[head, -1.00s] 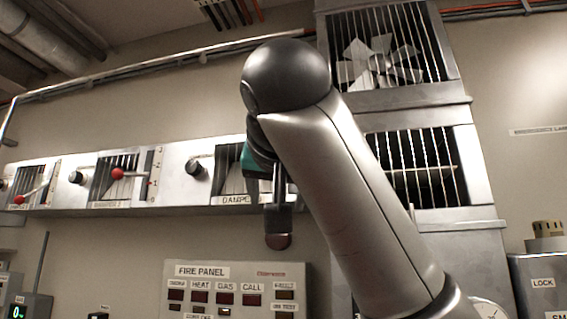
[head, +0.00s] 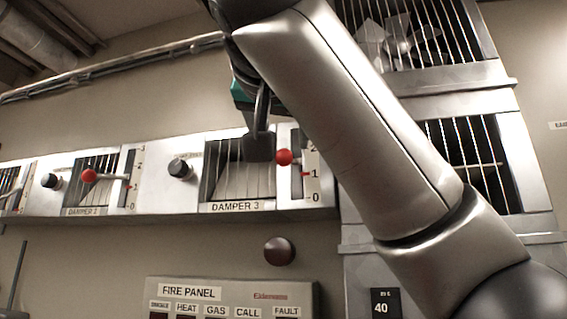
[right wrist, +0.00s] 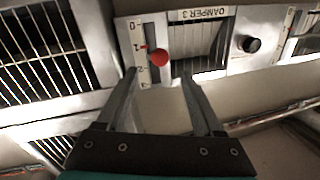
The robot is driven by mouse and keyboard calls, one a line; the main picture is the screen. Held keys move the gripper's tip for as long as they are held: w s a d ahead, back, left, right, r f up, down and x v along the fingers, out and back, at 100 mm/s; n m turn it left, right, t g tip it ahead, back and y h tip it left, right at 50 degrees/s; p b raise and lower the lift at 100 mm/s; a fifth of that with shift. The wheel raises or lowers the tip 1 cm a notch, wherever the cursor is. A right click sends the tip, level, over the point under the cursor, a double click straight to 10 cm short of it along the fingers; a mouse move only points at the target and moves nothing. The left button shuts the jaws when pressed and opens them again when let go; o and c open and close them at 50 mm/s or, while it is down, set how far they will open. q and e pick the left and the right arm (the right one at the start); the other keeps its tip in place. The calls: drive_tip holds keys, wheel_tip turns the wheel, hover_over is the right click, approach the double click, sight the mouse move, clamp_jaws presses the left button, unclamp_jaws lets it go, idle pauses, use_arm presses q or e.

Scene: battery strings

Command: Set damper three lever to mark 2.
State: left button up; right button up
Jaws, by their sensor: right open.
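The damper three lever shows as a red ball knob (head: 284,157) at the right of the DAMPER 3 window, beside a 0-1-2 scale. In the right wrist view, upside down, the red knob (right wrist: 159,57) stands out from its slot, with a red mark at 1. My right gripper (head: 259,150) is open; its dark finger overlaps the damper window, just left of the knob. In the right wrist view the right gripper's fingertips (right wrist: 160,74) lie either side of the knob's line, with the knob beyond them and no clear contact. My left gripper is out of view.
A black round knob (head: 180,168) juts out left of damper 3. Below are a dark red round fixture (head: 279,251) and the fire panel (head: 230,292). Barred fan housings (head: 470,103) stand right, behind my arm.

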sight(284, 153)
drive_tip(key=w, duration=0.2)
drive_tip(key=w+p, duration=0.1)
drive_tip(key=w, duration=0.2)
drive_tip(key=w+p, duration=0.1)
drive_tip(key=w, duration=0.2)
drive_tip(key=shift+d, duration=0.3)
drive_tip(key=shift+w+p, duration=0.35)
drive_tip(key=shift+w, duration=0.25)
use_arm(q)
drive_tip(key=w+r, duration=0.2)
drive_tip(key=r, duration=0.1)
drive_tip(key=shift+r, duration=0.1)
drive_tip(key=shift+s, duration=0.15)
use_arm(e)
drive_tip(key=shift+c, duration=1.2)
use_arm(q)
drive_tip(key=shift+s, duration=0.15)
use_arm(e)
clamp_jaws()
